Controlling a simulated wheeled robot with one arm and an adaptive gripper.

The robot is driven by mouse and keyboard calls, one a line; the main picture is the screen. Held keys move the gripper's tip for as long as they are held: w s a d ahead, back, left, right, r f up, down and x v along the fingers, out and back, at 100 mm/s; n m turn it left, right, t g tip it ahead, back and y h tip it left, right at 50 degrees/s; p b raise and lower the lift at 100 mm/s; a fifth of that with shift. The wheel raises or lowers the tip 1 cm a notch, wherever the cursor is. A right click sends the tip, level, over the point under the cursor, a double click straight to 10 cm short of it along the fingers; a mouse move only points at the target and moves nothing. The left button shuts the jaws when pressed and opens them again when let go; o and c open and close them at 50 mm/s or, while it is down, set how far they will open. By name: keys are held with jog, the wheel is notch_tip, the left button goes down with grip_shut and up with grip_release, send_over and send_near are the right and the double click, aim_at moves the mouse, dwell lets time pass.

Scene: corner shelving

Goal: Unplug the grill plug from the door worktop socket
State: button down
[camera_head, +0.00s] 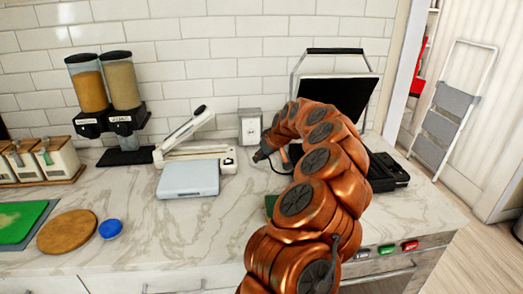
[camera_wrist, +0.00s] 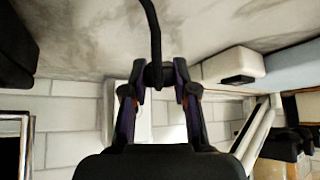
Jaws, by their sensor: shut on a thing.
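The worktop socket (camera_head: 250,124) is a pale box against the tiled wall, left of the grill. The grill (camera_head: 386,170) is black, with its lid (camera_head: 335,93) raised. My gripper (camera_head: 263,154) is just below and right of the socket, partly hidden by my arm. In the wrist view my gripper (camera_wrist: 159,87) is shut on the black grill plug (camera_wrist: 154,76), whose cord (camera_wrist: 153,30) runs to the top edge. The pale socket box (camera_wrist: 144,117) shows behind the fingers. I cannot tell whether the plug's pins are in the socket.
A white slicer-like device (camera_head: 195,145) and a pale blue-grey box (camera_head: 189,178) stand left of the gripper. Two cereal dispensers (camera_head: 106,90) stand further left. A round wooden board (camera_head: 67,231) and a blue lid (camera_head: 110,229) lie front left.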

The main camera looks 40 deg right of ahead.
jog(key=shift+f, duration=0.35)
jog(key=c, duration=0.8)
grip_release()
jog(key=v, duration=1.2)
